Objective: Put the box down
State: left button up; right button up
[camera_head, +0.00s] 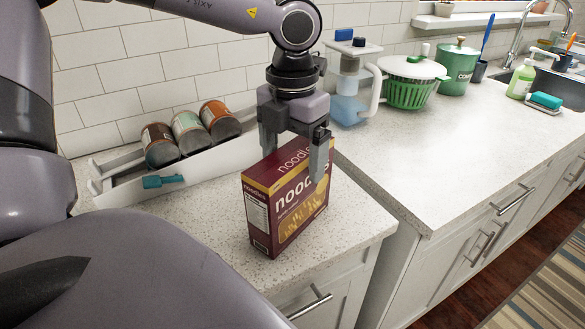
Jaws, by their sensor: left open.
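A dark red noodle box (285,208) with a gold top band stands upright on the speckled counter (180,240), close to the counter's front right edge. My left gripper (293,160) points down over the top of the box. Its fingers are open, one at the far left side of the box top and one in front of the printed face. The near finger hides part of the lettering. My right gripper is not in view.
A white tray (130,190) with several cans lies behind the box against the tiled wall. A clear pitcher (348,85), green colander (410,82) and green canister (458,70) stand on the right counter. That counter's front is clear.

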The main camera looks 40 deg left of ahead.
pick_arm(q)
notch_tip(320, 180, up, 8)
jog(key=shift+r, duration=0.25)
dwell(0.6)
